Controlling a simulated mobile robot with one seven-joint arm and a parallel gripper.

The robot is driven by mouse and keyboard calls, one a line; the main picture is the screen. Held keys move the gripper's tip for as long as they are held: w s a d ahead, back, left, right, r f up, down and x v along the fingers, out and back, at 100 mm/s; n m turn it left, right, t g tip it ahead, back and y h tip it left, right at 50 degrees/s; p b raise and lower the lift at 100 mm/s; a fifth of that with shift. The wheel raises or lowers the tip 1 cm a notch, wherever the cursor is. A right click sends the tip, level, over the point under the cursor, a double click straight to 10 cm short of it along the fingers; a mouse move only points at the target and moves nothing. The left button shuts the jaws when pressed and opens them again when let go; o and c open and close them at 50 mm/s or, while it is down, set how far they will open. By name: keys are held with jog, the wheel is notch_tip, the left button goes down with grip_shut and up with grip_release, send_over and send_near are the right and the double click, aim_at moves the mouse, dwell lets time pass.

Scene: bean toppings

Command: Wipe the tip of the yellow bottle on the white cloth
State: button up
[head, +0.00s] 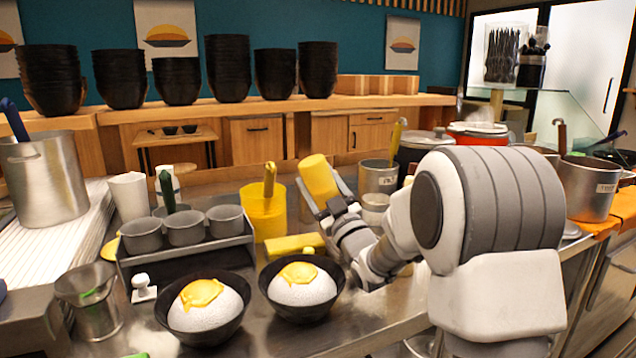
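The yellow bottle (319,180) is in my gripper (328,208), tilted and raised above the steel counter behind the right bowl. The gripper's fingers lie on both sides of it and appear shut on it. I cannot clearly see the bottle's tip. No white cloth can be made out for certain. A white ribbed, layered surface (28,262) lies at the left, under a steel pot, and may be folded cloth. It is far from my gripper.
Two black bowls with white mounds and yellow topping, left (205,335) and right (302,313), stand in front. Behind them are a rack of grey cups (184,230), a yellow block (294,245) and a yellow container (263,222). Pots (590,190) stand at the right.

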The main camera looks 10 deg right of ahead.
jog(key=shift+f+b, duration=0.5)
jog(key=shift+b, duration=0.25)
dwell(1.4)
jog(key=shift+d, duration=0.15)
jog(key=d, duration=0.1)
jog(key=w+d, duration=0.1)
jog(key=d, duration=0.2)
jog(key=shift+w+d, duration=0.3)
jog(key=shift+d, duration=0.1)
dwell(0.4)
notch_tip(320, 180, up, 6)
jog(key=p, duration=0.1)
jog(key=shift+p, duration=0.3)
dwell(0.3)
jog(key=shift+a+r, duration=0.1)
dwell(0.3)
